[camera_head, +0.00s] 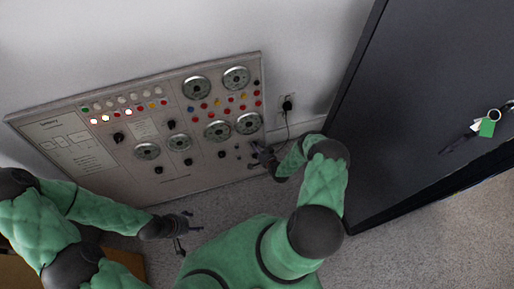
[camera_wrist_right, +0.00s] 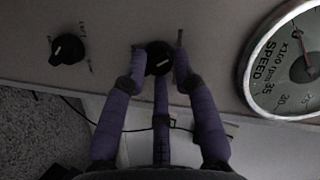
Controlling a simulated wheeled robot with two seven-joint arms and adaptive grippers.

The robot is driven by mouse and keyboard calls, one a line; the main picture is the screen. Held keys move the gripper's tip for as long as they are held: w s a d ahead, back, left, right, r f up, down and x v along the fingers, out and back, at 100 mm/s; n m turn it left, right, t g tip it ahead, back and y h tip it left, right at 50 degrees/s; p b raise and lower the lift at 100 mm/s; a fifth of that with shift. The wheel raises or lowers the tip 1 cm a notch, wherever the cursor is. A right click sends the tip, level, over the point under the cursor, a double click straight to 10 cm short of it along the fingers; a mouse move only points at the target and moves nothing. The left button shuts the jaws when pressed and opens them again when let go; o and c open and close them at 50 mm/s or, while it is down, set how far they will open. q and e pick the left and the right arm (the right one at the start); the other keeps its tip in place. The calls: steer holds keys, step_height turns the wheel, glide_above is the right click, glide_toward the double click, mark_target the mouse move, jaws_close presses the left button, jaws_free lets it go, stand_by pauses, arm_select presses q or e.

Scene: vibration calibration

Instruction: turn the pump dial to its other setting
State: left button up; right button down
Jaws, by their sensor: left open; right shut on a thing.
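A black dial (camera_wrist_right: 158,55) with a pale pointer mark sits on the panel in the right wrist view, between the fingertips of my right gripper (camera_wrist_right: 158,62). The fingers are shut on its sides; they hide part of it, and its label cannot be read, so I cannot confirm it is the pump dial. In the head view my right gripper (camera_head: 259,154) is at the lower right of the grey control panel (camera_head: 190,184) and covers the held dial. My left gripper (camera_head: 186,230) is open and empty, low in front of the panel.
A second black dial (camera_wrist_right: 68,49) with a white pointer is left of the held one, and a round speed gauge (camera_wrist_right: 300,65) is at the right. A wall socket (camera_head: 287,103) with a plug and cable is beside the panel. A dark cabinet (camera_head: 430,90) stands at the right.

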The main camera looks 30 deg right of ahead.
steer(key=shift+s+f+n+g, duration=0.1)
steer(key=shift+n+g, duration=0.2)
steer(key=shift+n, duration=0.4)
steer(key=shift+h, duration=0.3)
steer(key=c, duration=1.1)
jaws_free()
steer(key=shift+o, duration=0.9)
steer(key=v, duration=1.2)
